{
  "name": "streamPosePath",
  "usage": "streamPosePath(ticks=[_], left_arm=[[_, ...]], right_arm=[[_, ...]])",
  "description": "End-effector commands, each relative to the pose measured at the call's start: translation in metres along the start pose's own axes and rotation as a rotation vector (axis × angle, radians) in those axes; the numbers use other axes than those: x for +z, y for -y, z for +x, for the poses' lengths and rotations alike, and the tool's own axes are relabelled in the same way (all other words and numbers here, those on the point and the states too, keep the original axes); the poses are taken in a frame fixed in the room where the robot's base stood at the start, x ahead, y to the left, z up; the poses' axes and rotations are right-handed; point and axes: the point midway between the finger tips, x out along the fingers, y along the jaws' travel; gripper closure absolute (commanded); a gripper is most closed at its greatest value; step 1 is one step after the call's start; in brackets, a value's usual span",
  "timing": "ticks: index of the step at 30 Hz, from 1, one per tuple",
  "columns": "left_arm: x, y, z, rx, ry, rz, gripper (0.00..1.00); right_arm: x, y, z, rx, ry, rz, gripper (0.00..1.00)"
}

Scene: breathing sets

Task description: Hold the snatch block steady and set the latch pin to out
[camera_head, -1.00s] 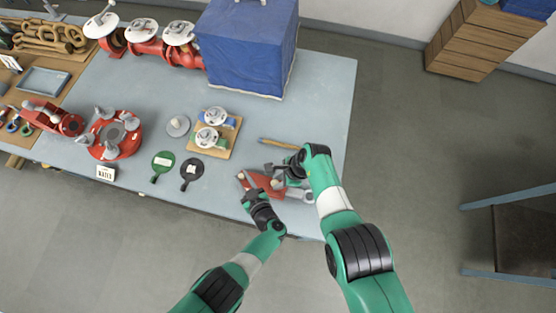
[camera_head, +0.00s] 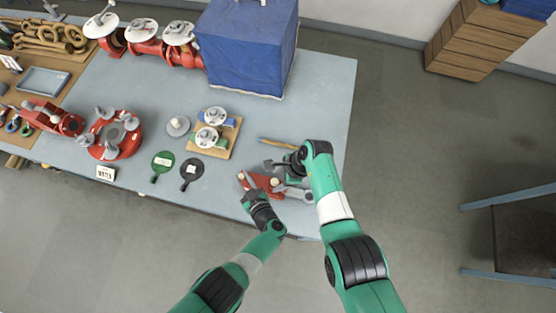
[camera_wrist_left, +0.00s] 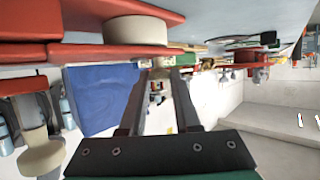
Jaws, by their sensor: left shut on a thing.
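The snatch block (camera_head: 261,182), red with a grey metal end (camera_head: 305,195), lies near the front right edge of the table. A small pale round part (camera_head: 275,182) shows on it; I cannot tell whether this is the latch pin. My left gripper (camera_head: 248,194) is shut on the block's left end. In the left wrist view, its fingers (camera_wrist_left: 157,72) reach toward red plates (camera_wrist_left: 90,20) and a cream cylinder (camera_wrist_left: 136,30). My right gripper (camera_head: 278,169) is just above the block, its fingers partly hidden by its own wrist; whether it is open is unclear.
A wooden-handled tool (camera_head: 276,143) lies behind the right gripper. Two paddles, green (camera_head: 163,162) and black (camera_head: 191,171), lie to the left, by a wooden board with valves (camera_head: 226,142). A blue covered box (camera_head: 246,50) stands at the back. The table's right strip is bare.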

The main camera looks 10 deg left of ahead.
Motion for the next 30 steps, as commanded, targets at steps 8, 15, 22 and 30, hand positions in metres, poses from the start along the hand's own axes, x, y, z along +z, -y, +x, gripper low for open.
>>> streamPosePath(ticks=[8,15,22,30], left_arm=[[0.000,0.000,0.000,0.000,0.000,0.000,1.00],[0.000,0.000,0.000,0.000,0.000,0.000,1.00],[0.000,0.000,0.000,0.000,0.000,0.000,1.00],[0.000,0.000,0.000,0.000,0.000,0.000,1.00]], right_arm=[[0.000,0.000,0.000,0.001,0.000,0.000,0.36],[-0.001,0.000,-0.021,-0.003,0.000,-0.001,0.36],[-0.001,0.001,-0.076,-0.006,0.000,-0.001,0.36],[0.000,0.000,-0.117,-0.002,-0.001,0.000,0.36]])
